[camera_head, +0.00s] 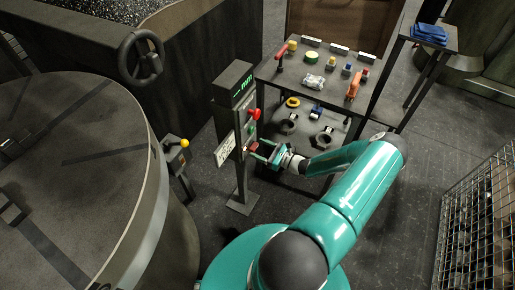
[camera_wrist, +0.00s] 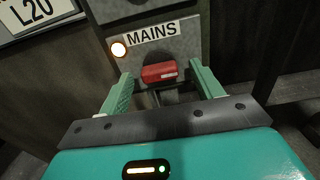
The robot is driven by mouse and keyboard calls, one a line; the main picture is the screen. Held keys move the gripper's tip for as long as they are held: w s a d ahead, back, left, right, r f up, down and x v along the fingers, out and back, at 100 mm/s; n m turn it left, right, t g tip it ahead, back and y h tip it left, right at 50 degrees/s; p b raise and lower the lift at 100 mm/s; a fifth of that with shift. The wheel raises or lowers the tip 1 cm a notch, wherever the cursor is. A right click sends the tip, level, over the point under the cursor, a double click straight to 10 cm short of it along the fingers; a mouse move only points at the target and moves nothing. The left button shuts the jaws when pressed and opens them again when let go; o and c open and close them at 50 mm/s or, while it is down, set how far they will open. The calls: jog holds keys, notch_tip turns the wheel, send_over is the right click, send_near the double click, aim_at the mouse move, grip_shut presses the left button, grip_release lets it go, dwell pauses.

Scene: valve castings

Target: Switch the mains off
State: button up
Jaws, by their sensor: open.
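The mains switch is a red handle (camera_wrist: 160,72) on a grey panel under a label reading MAINS (camera_wrist: 151,33) in the wrist view. A round lamp (camera_wrist: 119,50) glows left of the label. The handle lies across the picture, with a dark round base behind it. My gripper (camera_wrist: 162,82) is open, with one green finger on each side of the handle. I cannot tell whether the fingers touch it. In the head view my gripper (camera_head: 264,152) is at the lower part of the grey control post (camera_head: 238,165), and the handle there is small and partly hidden.
A red mushroom button (camera_head: 254,114) sits higher on the post. A yellow-knobbed lever (camera_head: 183,143) stands left, beside a large round tank (camera_head: 75,160). A bench (camera_head: 270,72) with castings and tools stands behind. A wire cage (camera_head: 475,235) is at right. Floor is clear between my arm and the cage.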

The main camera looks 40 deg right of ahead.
jog(key=shift+x, duration=0.75)
jog(key=c, duration=1)
